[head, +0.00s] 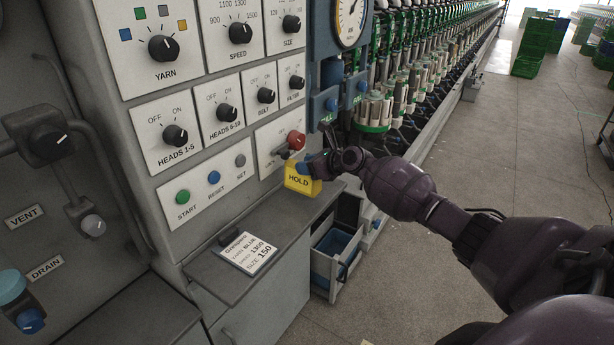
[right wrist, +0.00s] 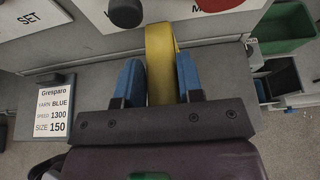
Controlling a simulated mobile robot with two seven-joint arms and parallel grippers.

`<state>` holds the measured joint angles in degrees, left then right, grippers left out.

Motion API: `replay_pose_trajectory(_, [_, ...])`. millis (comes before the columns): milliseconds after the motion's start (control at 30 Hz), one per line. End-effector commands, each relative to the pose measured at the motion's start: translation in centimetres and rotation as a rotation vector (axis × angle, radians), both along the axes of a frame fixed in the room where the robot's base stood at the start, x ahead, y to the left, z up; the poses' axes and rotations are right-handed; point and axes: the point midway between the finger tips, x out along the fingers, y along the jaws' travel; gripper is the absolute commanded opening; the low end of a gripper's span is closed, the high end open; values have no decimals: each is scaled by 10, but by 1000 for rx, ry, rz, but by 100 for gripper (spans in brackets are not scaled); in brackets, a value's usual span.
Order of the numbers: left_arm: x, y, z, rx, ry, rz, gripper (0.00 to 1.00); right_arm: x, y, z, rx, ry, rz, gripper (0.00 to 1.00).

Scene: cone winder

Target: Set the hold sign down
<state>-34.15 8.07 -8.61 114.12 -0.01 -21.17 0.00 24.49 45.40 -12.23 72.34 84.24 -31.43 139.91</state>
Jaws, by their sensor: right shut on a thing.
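The yellow hold sign (head: 299,181) stands roughly upright at the far end of the grey shelf (head: 285,236), in front of the control panel. I cannot tell whether its lower edge touches the shelf. My right gripper (head: 312,166) is shut on the sign near its top, coming in from the right. In the right wrist view the sign (right wrist: 160,62) shows as a yellow strip between the two blue fingers (right wrist: 160,85). My left gripper is out of view.
A card in a holder (head: 247,252) lies on the near part of the shelf. A red knob (head: 296,140) and a lever sit on the panel just above the sign. An open drawer with a blue bin (head: 335,243) is below right. Bare shelf lies between card and sign.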

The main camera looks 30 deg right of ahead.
Motion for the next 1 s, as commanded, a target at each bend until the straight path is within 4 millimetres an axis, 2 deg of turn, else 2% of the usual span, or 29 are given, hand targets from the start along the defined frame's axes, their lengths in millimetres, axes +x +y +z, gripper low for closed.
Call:
replay_pose_trajectory(300, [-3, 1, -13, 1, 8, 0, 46, 0, 0, -34, 2, 2, -1, 10])
replay_pose_trajectory(533, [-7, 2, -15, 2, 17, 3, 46, 0, 0, -36, 0, 1, 1, 10])
replay_pose_trajectory(567, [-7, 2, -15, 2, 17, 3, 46, -1, 0, -36, 0, 2, 1, 39])
replay_pose_trajectory(700, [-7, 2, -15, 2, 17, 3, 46, 0, 0, -35, 0, 1, 0, 60])
replay_pose_trajectory(1000, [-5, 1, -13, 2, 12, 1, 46, -1, 0, -34, 1, 0, 0, 61])
